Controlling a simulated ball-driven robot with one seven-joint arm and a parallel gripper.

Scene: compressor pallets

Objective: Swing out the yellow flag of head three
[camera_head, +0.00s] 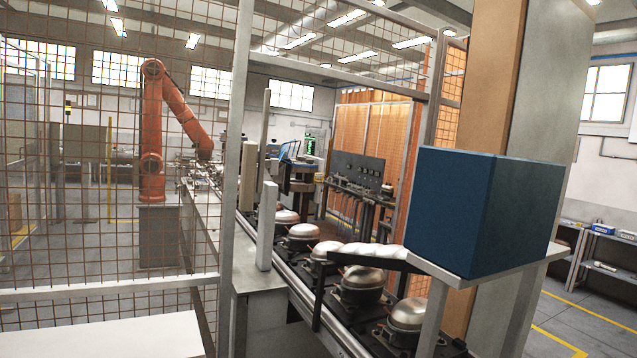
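I cannot pick out a yellow flag or anything marked as head three in this view. Several compressors with silver domed tops stand in a row on a conveyor (290,262) that runs from the lower right back toward the middle. The nearest compressor (408,314) is at the lower right, with another (362,279) behind it. A machine station with a blue part (291,152) stands over the far end of the row. My gripper is not in view.
A mesh fence (110,230) with a grey post (238,150) stands at the left. An orange robot arm (152,130) is behind it. A blue box (485,210) on a shelf covers the right middle. A white surface (105,336) is at the lower left.

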